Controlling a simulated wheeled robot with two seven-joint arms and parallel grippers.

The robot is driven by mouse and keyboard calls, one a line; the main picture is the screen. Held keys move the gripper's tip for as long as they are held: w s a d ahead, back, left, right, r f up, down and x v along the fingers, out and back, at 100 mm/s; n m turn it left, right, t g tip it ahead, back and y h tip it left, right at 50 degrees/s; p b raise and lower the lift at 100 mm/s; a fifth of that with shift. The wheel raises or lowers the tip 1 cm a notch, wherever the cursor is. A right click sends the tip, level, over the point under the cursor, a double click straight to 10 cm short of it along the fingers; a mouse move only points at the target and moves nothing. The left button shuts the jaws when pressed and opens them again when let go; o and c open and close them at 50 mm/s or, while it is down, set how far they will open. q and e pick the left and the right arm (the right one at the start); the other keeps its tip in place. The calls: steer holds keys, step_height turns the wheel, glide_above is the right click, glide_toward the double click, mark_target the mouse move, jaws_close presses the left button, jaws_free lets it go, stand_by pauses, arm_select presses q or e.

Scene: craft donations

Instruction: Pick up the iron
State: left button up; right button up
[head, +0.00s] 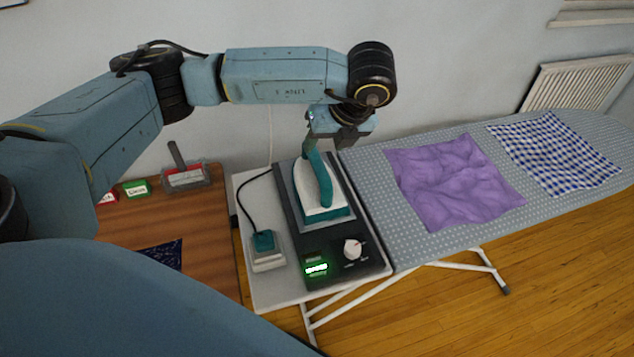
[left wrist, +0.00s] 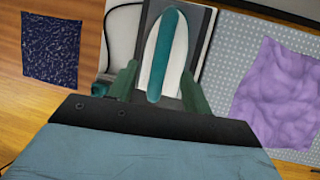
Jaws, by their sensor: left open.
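My left gripper (head: 325,137) is over the far end of the iron, pointing down. In the left wrist view the iron (left wrist: 164,55) lies between the two spread green fingers (left wrist: 160,85), with the teal handle running between them. The gripper is open; I cannot tell whether a finger touches the handle. My right gripper is not in view.
The ironing board (head: 375,200) extends right, with a purple cloth (head: 455,180) and a blue checked cloth (head: 555,152). A teal plug block (head: 264,245) with a black cord sits left of the station. A wooden table (head: 205,235) holds a dark cloth and small boxes.

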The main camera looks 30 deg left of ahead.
mark_target(318, 157)
arm_select(q)
steer(key=p+x, duration=0.1)
steer(key=x, duration=0.9)
steer(key=shift+w+d, duration=0.1)
steer(key=shift+d, duration=0.05)
jaws_close()
steer(key=shift+w+r, duration=0.1)
